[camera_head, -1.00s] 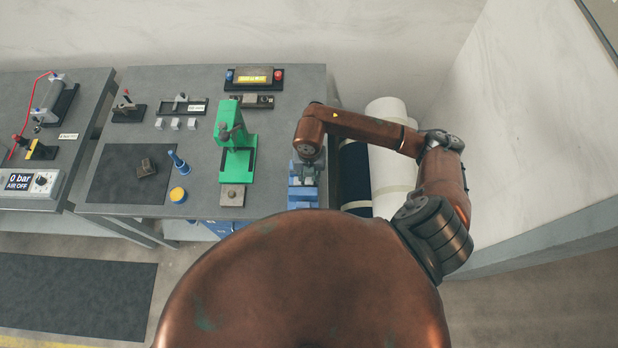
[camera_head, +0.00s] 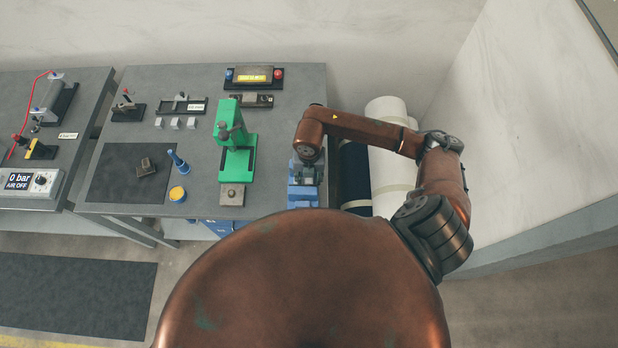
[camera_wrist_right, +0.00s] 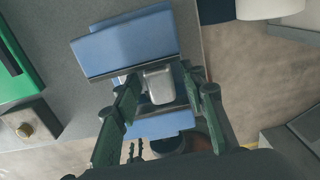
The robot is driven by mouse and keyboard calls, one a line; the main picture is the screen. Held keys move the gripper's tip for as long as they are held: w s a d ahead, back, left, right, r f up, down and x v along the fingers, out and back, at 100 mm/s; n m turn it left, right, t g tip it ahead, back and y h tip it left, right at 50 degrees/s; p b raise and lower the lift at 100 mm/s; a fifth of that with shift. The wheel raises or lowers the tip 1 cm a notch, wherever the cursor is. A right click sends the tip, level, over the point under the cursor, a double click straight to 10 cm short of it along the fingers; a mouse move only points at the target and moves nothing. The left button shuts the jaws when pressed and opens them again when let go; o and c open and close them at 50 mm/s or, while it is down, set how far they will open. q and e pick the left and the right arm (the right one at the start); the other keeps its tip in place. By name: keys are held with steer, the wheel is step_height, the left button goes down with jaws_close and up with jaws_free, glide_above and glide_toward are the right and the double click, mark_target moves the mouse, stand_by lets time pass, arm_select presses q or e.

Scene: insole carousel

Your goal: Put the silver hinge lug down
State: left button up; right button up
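The silver hinge lug (camera_wrist_right: 158,85) shows in the right wrist view as a small light-grey block beside the dark jaw of a blue vise (camera_wrist_right: 130,45). My right gripper (camera_wrist_right: 161,75) has one finger on each side of the lug. Narrow gaps show between the fingers and the lug, so it looks open around it. Whether the lug rests on the vise is hard to tell. In the head view my right gripper (camera_head: 306,172) is over the blue vise (camera_head: 302,196) at the bench's right edge, and the lug cannot be made out. My left gripper is not in view.
A green press (camera_head: 238,150) stands left of the vise. Further left are a dark mat (camera_head: 115,180) with a small brown block (camera_head: 146,167), a blue cone-shaped item (camera_head: 178,162) and a yellow-topped pot (camera_head: 177,195).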

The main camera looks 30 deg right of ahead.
steer(key=shift+r, duration=0.3)
step_height(320, 180, up, 12)
steer(key=b, duration=0.1)
steer(key=shift+f, duration=0.15)
